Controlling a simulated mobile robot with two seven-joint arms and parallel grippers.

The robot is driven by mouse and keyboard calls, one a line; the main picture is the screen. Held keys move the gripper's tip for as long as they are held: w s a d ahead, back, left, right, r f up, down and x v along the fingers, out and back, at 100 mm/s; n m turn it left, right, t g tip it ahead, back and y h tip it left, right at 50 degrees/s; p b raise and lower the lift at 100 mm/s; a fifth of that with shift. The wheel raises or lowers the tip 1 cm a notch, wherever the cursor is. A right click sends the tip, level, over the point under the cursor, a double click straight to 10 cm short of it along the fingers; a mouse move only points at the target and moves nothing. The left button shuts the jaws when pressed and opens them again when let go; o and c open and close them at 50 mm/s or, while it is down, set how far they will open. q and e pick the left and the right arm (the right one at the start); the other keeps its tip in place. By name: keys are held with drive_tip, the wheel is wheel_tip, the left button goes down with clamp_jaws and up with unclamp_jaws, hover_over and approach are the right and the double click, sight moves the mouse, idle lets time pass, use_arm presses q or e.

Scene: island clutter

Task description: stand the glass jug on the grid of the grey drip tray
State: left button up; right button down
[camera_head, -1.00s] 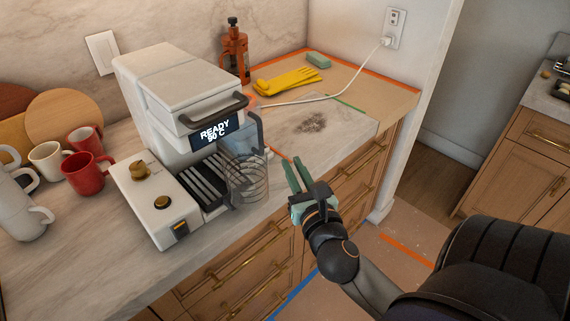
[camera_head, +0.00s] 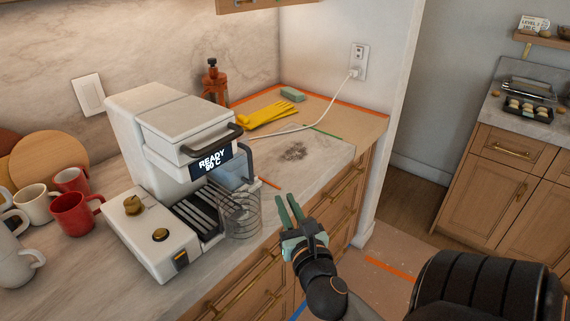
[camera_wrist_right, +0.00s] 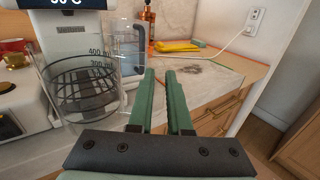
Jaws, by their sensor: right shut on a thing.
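The clear glass jug (camera_head: 241,217) is upright at the front right end of the coffee machine's drip tray (camera_head: 193,218), which has dark slats. In the right wrist view the jug (camera_wrist_right: 88,75) fills the left, with measuring marks on its wall and a dark grid seen through it. My right gripper (camera_head: 287,208) is to the right of the jug, shut on it at its handle side; the clear handle is hard to make out between the green fingers (camera_wrist_right: 166,100). I cannot tell whether the jug's base touches the tray. My left gripper is not in view.
The white coffee machine (camera_head: 165,125) stands behind the tray. Red and white mugs (camera_head: 73,214) stand at the left. Yellow gloves (camera_head: 268,115), a sponge (camera_head: 292,95) and an orange-brown bottle (camera_head: 214,82) are at the back. A white cord crosses the counter; a dark stain (camera_head: 295,151) marks it.

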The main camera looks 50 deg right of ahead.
drive_tip(key=shift+r, duration=0.1)
drive_tip(key=shift+p, duration=0.3)
drive_tip(key=shift+w+a+p, duration=0.2)
drive_tip(key=shift+w+p, duration=0.15)
drive_tip(key=shift+w, duration=2)
drive_tip(key=shift+w+a+p, duration=0.2)
drive_tip(key=shift+w+p, duration=0.2)
drive_tip(key=shift+w, duration=1.9)
drive_tip(key=shift+w+a+p, duration=0.2)
drive_tip(key=shift+w+p, duration=0.15)
drive_tip(key=shift+w, duration=2)
drive_tip(key=shift+f+b, duration=0.45)
drive_tip(key=shift+f, duration=0.4)
drive_tip(key=c, duration=0.8)
unclamp_jaws()
drive_tip(key=shift+o, duration=0.2)
drive_tip(key=shift+s+f, duration=0.1)
